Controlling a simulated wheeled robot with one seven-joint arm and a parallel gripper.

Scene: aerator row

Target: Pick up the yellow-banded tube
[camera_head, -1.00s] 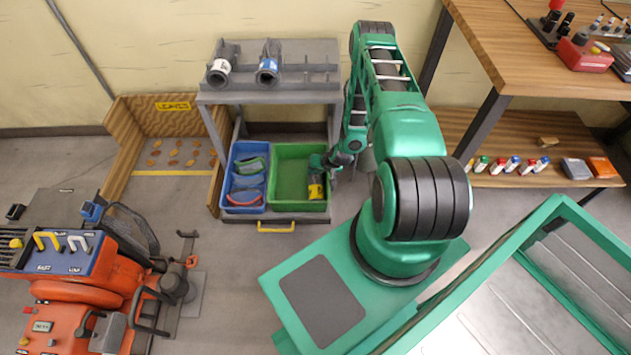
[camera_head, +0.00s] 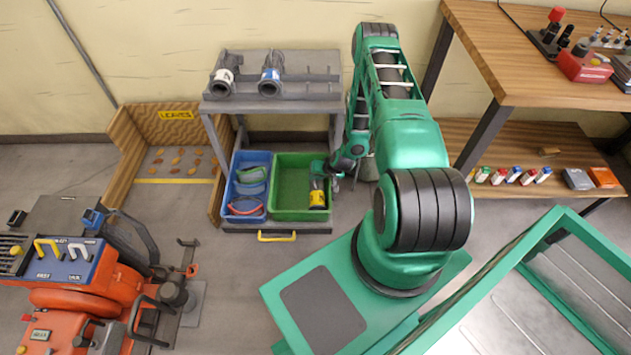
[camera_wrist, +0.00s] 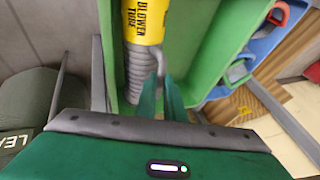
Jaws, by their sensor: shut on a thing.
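The yellow-banded tube (camera_head: 317,199) lies at the right side of the green bin (camera_head: 290,170) on the low stand. In the wrist view the yellow band (camera_wrist: 146,18) reads "BLOWER TUBE", and a grey ribbed hose part (camera_wrist: 138,72) runs below it. My gripper (camera_head: 319,176) reaches into the bin from the right, at the tube's far end. In the wrist view my gripper (camera_wrist: 160,88) has its two green fingers close together at the edge of the ribbed part. It is shut on the tube, though the exact contact is partly hidden.
A blue bin (camera_head: 246,212) with coloured items adjoins the green bin on the left. A grey rack (camera_head: 310,100) with two dark tubes stands above the bins. A wooden-sided leaf bay (camera_head: 128,150) is at left, an orange machine (camera_head: 85,305) at front left.

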